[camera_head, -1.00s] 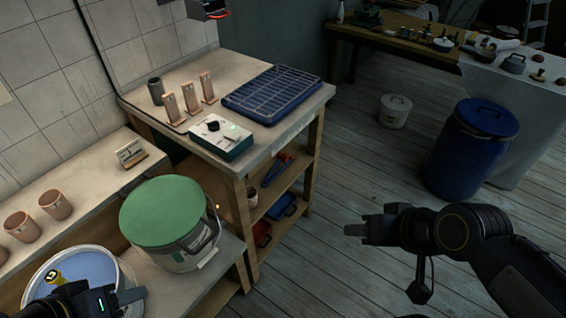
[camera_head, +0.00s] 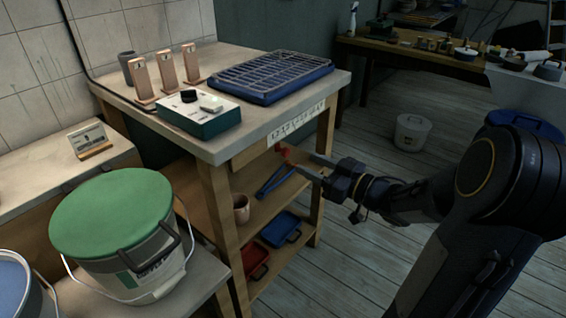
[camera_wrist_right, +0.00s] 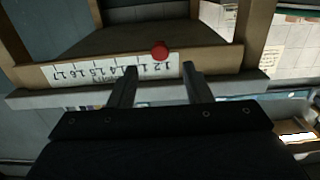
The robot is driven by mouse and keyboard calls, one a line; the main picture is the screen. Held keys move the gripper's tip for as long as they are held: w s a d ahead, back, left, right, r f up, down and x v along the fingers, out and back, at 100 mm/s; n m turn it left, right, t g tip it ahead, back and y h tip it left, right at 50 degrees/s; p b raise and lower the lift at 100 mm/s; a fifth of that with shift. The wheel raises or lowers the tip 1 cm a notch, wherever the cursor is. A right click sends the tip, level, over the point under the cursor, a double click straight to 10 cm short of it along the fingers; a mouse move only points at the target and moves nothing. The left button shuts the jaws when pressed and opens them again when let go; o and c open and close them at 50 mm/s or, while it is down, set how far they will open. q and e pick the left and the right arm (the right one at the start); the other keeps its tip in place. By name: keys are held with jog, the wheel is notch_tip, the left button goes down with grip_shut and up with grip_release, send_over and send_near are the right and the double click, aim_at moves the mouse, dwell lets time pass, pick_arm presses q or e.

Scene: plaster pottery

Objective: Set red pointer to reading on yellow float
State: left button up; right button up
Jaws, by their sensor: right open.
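The red pointer (camera_head: 283,151) is a small red knob just below the white numbered scale (camera_head: 296,122) on the workbench's front edge. In the right wrist view the red pointer (camera_wrist_right: 160,50) is near the end of the upside-down scale (camera_wrist_right: 90,72) that reads about 1.2. My right gripper (camera_head: 312,166) is open and empty in front of the bench edge. In the right wrist view its fingertips (camera_wrist_right: 160,76) lie either side of the pointer's line, seemingly short of it. The yellow float is out of view now. My left gripper is out of view.
On the workbench are a blue rack (camera_head: 270,78), a control box (camera_head: 199,111) and several wooden stands (camera_head: 166,72). A green-lidded bucket (camera_head: 112,212) stands lower left. Blue pliers (camera_head: 275,180) and trays (camera_head: 281,229) lie on shelves under the bench.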

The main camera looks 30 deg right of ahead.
aim_at(288, 154)
jog(key=b+x, duration=0.1)
jog(key=x, duration=0.5)
jog(key=shift+w+a+r, duration=0.1)
jog(key=shift+w+a, duration=0.05)
jog(key=shift+w, duration=0.25)
grip_shut()
